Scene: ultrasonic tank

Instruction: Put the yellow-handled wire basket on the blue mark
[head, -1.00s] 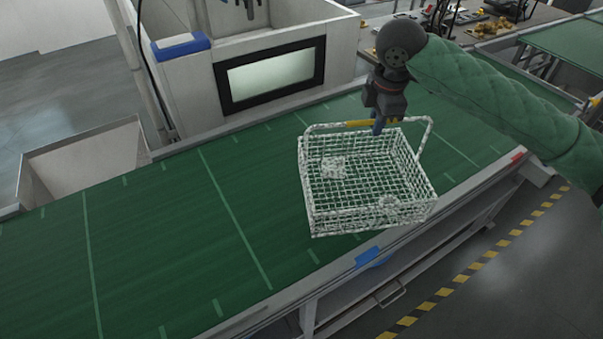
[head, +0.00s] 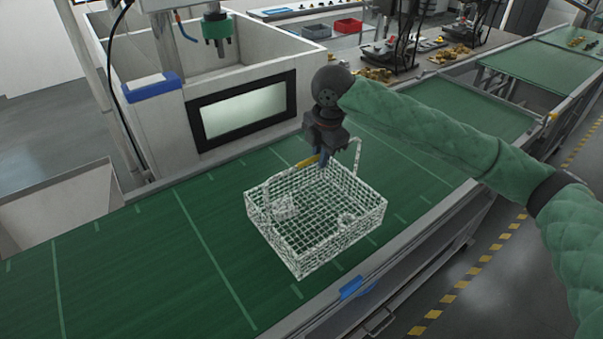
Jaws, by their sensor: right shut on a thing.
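The wire basket (head: 322,247) is whitish mesh with a raised handle whose grip is yellow (head: 307,163). It is over the green belt in the middle of the head view, turned with one corner toward the front rail. My right gripper (head: 322,157) is shut on the yellow handle from above. I cannot tell whether the basket's bottom touches the belt. A pale lump (head: 285,207) and a small ring-like piece show inside the basket. A blue mark (head: 351,286) is on the front rail, to the right of and nearer than the basket. My left gripper is out of view.
A white tank housing (head: 150,130) with a dark-framed window (head: 243,108) and a blue corner piece (head: 152,87) stands behind the belt. The green belt (head: 120,260) is clear left of the basket. An open-topped bin (head: 60,205) is at the far left.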

